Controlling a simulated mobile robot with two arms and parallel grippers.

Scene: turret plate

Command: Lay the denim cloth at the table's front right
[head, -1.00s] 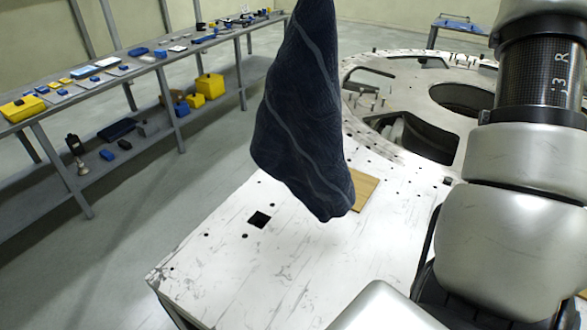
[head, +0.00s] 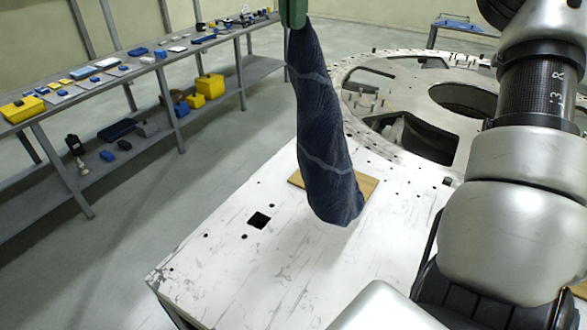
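The dark blue denim cloth (head: 325,130) hangs bunched and narrow, with pale lines across it. My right gripper (head: 293,14) is at the top edge of the head view, its green fingers shut on the cloth's upper end. The cloth hangs in front of the white, scuffed table (head: 215,275). Its lower end appears to be above the tabletop; whether it touches cannot be told. My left gripper is out of view.
A flat wooden board (head: 368,184) lies on the table, partly hidden behind the cloth. A round metal turret plate (head: 400,70) with large openings is beyond. A shelf bench (head: 165,62) with tools and yellow boxes stands left. The table's front left is clear.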

